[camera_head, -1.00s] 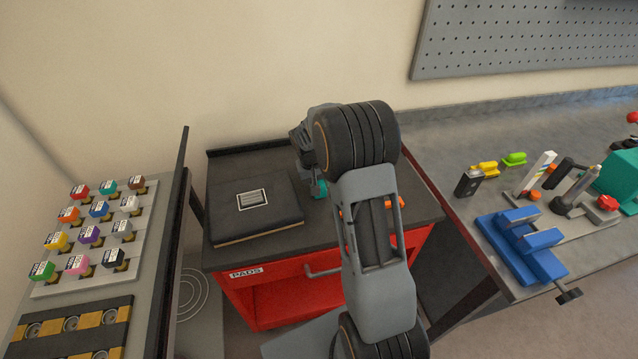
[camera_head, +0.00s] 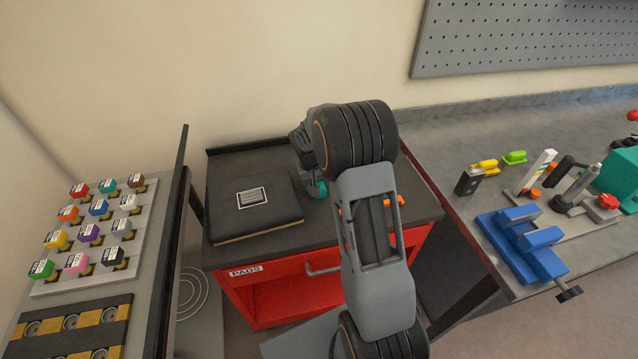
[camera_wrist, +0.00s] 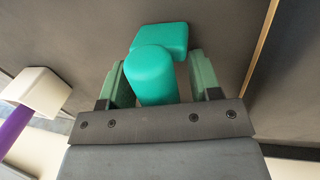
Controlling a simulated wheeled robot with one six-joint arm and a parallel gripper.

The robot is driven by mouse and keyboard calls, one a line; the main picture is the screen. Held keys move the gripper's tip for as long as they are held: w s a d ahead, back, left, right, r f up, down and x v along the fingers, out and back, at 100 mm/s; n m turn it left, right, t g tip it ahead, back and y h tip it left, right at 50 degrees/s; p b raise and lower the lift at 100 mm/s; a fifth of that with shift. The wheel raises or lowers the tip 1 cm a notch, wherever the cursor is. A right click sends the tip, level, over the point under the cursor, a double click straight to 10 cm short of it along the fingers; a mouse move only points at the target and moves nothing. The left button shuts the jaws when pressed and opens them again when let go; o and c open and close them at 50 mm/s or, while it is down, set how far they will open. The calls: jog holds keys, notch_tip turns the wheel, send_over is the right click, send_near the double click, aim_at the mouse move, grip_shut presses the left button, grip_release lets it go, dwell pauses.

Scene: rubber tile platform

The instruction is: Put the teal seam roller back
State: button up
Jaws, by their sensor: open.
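The teal seam roller (camera_wrist: 160,72) lies between the two green-padded fingers of my gripper (camera_wrist: 157,64) in the wrist view. Its rounded part points toward the palm and its block-like end sits just beyond the fingertips. The fingers are open on either side of it, with a narrow gap on the right; I cannot tell whether the left finger touches it. In the head view only a bit of teal (camera_head: 319,190) shows below my gripper, over the dark top of the red cabinet (camera_head: 270,300). My arm hides most of it.
A dark folder-like pad (camera_head: 255,212) lies on the cabinet top, left of my gripper. Orange items (camera_head: 392,202) show right of my arm. A purple-handled tool with a white head (camera_wrist: 38,92) is at the wrist view's left. A blue vise (camera_head: 525,245) stands on the right bench.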

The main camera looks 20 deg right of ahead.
notch_tip(320, 180, up, 13)
jog(key=a, duration=0.3)
jog(key=s+a+n+t+y, duration=0.1)
jog(key=s+a, duration=0.3)
jog(key=s, duration=0.6)
jog(key=s+a+r+n+t+y, duration=0.1)
jog(key=s+a+t, duration=0.2)
jog(key=s, duration=0.8)
jog(key=shift+a+r+b, duration=0.3)
jog(key=shift+a, duration=0.15)
jog(key=shift+o, duration=0.2)
